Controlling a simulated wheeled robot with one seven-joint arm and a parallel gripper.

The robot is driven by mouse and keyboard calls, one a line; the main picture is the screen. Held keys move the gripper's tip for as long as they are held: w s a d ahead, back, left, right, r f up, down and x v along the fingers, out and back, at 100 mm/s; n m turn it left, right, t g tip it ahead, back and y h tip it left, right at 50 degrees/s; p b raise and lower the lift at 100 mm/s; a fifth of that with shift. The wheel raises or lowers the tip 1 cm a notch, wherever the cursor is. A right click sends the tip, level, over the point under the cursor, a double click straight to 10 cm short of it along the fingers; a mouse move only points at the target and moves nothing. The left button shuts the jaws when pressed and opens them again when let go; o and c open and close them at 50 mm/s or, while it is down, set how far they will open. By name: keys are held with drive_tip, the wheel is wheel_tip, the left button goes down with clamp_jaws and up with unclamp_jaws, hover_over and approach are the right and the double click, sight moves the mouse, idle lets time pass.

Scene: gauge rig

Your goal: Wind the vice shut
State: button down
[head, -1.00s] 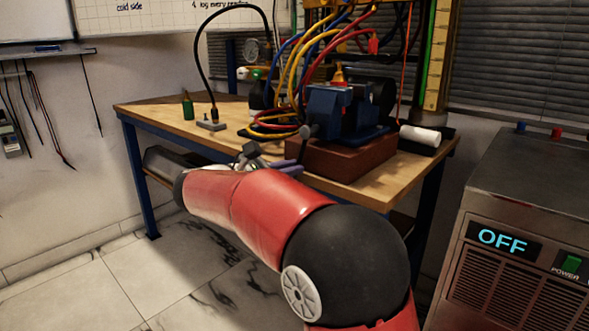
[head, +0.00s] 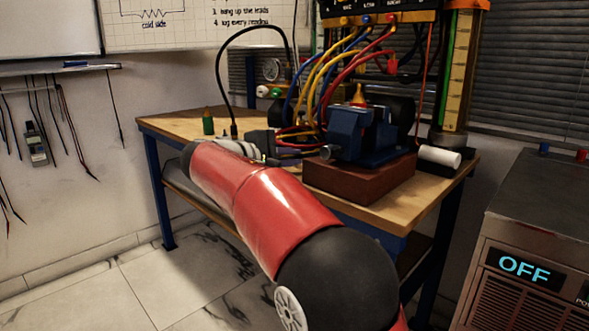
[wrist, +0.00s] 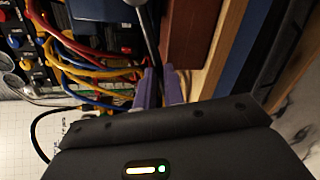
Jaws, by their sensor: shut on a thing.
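The blue vice (head: 352,133) stands on a reddish-brown block on the bench, with a brass-coloured tip showing above it. Its round grey screw end (head: 327,152) faces left. In the wrist view a grey handle bar (wrist: 148,35) runs down from the screw end to my gripper (wrist: 160,75). My gripper's purple fingers are shut on the bar's end. In the head view my gripper (head: 293,157) is left of the vice, partly hidden behind my red arm. The head view does not show the vice's jaw gap clearly.
The block (head: 360,183) sits near the bench's front edge. Red, yellow and blue leads (head: 318,85) hang behind and left of the vice. A green bottle (head: 208,123) stands at the bench's left. A white roll (head: 440,157) lies at the right. A metal cabinet (head: 540,230) stands at the lower right.

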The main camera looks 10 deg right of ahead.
drive_tip(key=r+m+b, duration=0.1)
drive_tip(key=a+r+m+t+y, duration=0.1)
drive_tip(key=r+m, duration=0.1)
drive_tip(key=shift+r+m+b, duration=0.1)
drive_tip(key=shift+m+b, duration=0.2)
drive_tip(key=shift+b, duration=0.05)
drive_tip(key=c, duration=1.9)
unclamp_jaws()
drive_tip(key=shift+s+a+r, duration=0.1)
drive_tip(key=shift+s+a, duration=0.05)
drive_tip(key=shift+a, duration=0.1)
drive_tip(key=o, duration=0.4)
drive_tip(key=shift+d, duration=0.3)
drive_tip(key=v, duration=0.7)
drive_tip(key=shift+s+a, duration=0.2)
drive_tip(key=shift+a, duration=0.15)
drive_tip(key=shift+c, duration=0.3)
